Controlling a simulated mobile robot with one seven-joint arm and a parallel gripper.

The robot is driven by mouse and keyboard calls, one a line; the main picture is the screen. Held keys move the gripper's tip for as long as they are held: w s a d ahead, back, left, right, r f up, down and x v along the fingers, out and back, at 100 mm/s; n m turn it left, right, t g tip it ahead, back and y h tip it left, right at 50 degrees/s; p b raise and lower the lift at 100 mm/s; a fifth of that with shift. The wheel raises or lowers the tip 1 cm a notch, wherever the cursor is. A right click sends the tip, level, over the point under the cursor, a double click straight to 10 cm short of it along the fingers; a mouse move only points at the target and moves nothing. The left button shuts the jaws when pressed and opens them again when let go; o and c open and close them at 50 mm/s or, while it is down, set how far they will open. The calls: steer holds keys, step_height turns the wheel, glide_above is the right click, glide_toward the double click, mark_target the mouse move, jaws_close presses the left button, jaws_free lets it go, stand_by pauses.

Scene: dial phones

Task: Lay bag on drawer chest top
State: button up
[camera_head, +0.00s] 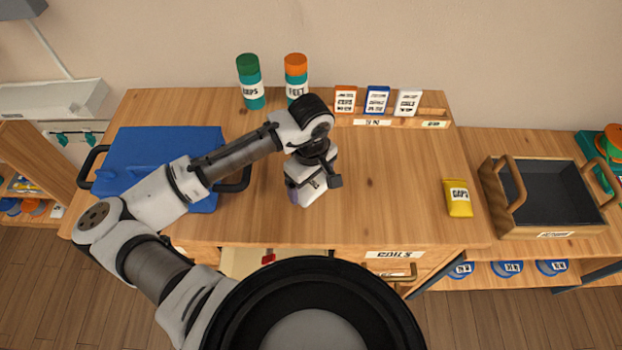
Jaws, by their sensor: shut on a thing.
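The drawer chest (390,210) has a wide wooden top and a labelled drawer front below its right front edge. My gripper (304,192) is over the middle of this top, pointing down. It is shut on a small purple thing (292,190), of which only a sliver shows beside the jaws. The gripper hides the rest, so I cannot tell whether this is a bag or whether it touches the top. A yellow bag (459,198) with a white label lies on the top near its right edge, apart from my gripper.
A blue case (160,155) lies at left. Green-capped (250,82) and orange-capped (296,76) bottles stand behind. Small cartons (377,100) stand in a wooden rack at the back. A dark-lined tray (545,236) sits on the right-hand bench. The top between gripper and yellow bag is clear.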

steer(key=shift+f, duration=0.1)
steer(key=o, duration=0.8)
step_height(320, 180, up, 12)
steer(key=b, duration=0.1)
steer(key=shift+r, duration=0.2)
